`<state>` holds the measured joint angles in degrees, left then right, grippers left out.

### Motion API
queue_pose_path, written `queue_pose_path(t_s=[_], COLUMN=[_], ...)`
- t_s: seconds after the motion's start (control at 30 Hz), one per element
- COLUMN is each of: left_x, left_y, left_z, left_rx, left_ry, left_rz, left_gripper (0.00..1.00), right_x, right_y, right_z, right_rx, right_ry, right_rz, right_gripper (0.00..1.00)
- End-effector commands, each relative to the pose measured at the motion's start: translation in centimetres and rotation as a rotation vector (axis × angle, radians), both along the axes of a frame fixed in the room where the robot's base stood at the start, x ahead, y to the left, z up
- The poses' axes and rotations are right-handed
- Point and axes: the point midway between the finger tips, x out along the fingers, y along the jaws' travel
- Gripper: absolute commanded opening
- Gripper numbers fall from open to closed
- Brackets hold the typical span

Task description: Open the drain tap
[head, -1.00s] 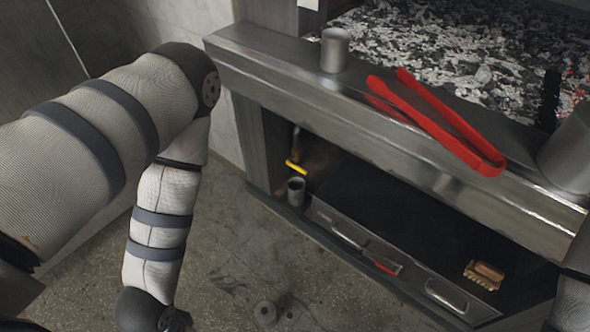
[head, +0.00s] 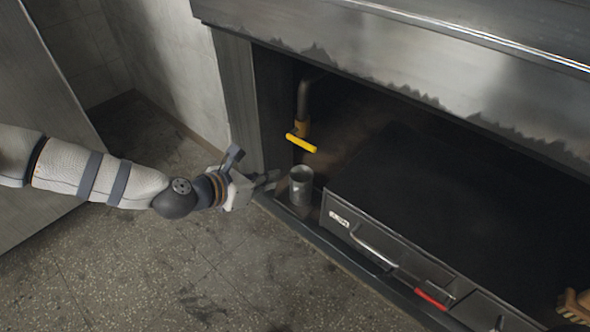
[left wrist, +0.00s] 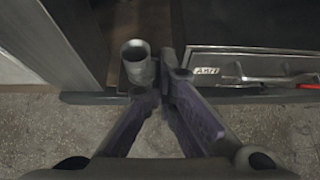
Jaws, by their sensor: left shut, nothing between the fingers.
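The drain tap is a short pipe with a yellow handle (head: 301,143), inside the dark bay under the grill at its left end. A grey metal cup (head: 300,186) stands upright on the bay's low shelf beneath the tap; it also shows in the left wrist view (left wrist: 137,64). My left gripper (head: 274,180) is just left of the cup, lower than the yellow handle and apart from it. In the left wrist view its fingers (left wrist: 163,84) meet at the tips beside the cup, with nothing between them. I cannot tell whether they touch the cup. My right gripper is out of view.
A dark drawer (head: 348,232) with a metal handle and a red-handled item (head: 431,298) at its front is right of the cup. The grill's steel front (head: 400,60) overhangs the bay. A brush (head: 575,305) shows at the right edge. The floor in front is clear.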

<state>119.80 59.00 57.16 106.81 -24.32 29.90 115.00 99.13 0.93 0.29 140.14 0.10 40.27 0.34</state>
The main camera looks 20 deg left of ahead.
Motion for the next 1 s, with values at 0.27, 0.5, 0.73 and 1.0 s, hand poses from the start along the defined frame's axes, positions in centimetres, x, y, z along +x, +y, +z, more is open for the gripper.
queue_pose_path(t_s=[0.27, 0.5, 0.73, 1.0], left_x=[0.4, 1.9, 5.9, 8.9], left_y=[0.4, -0.4, -2.0, -2.9], left_z=[0.4, -1.0, -3.8, -2.2], left_rx=[-0.014, -0.011, -0.010, -0.010], left_ry=[-0.006, -0.003, -0.002, -0.010], left_rz=[0.016, 0.012, 0.010, 0.012], left_gripper=[0.00, 0.00, 0.00, 0.00], right_x=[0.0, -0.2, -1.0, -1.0], right_y=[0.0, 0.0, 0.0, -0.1], right_z=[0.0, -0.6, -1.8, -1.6], right_rx=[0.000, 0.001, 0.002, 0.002], right_ry=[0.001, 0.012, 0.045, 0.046], right_rz=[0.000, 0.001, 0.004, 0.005], right_gripper=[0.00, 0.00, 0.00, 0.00])
